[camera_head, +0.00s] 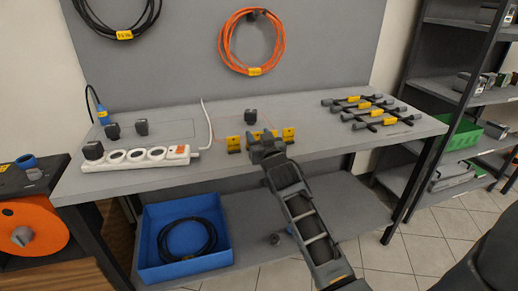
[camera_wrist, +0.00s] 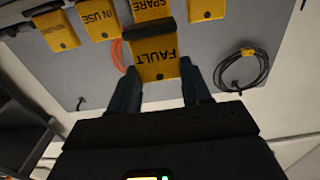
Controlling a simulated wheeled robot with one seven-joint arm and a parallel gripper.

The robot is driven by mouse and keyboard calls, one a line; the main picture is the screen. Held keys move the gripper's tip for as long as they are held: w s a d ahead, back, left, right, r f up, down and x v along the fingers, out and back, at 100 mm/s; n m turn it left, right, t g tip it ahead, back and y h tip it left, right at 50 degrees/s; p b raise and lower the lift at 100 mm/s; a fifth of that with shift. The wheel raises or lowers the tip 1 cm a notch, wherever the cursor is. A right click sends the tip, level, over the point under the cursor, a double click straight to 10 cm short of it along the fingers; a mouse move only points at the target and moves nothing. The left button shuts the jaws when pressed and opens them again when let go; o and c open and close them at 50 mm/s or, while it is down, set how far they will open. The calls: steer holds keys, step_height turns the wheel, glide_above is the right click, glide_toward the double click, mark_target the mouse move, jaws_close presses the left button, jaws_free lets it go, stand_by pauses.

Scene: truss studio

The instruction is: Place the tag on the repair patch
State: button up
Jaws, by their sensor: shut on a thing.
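My gripper (camera_head: 266,143) is over the front part of the grey workbench. In the wrist view, my gripper (camera_wrist: 160,86) is shut on a yellow tag (camera_wrist: 154,68) marked FAULT, which lies between the two dark fingers. In the head view my gripper hides most of this tag. Other yellow tags stand close by, among them the SPARE tag (camera_wrist: 152,10) and the IN USE tag (camera_wrist: 97,17). I cannot pick out the repair patch with certainty. Faint outlines show on the bench top, one of them reddish near a small black block (camera_head: 250,116).
A white power strip (camera_head: 135,158) with black plugs lies at the bench's left. Several dark tools with yellow tags (camera_head: 372,112) lie at the right. An orange cable (camera_head: 224,45) hangs on the back panel. A blue bin (camera_head: 150,250) is on the lower shelf.

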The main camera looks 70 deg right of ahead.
steer(key=shift+f, duration=1.85)
steer(key=shift+b, duration=0.3)
steer(key=shift+f, duration=0.2)
steer(key=o, duration=1)
steer(key=shift+r, duration=0.1)
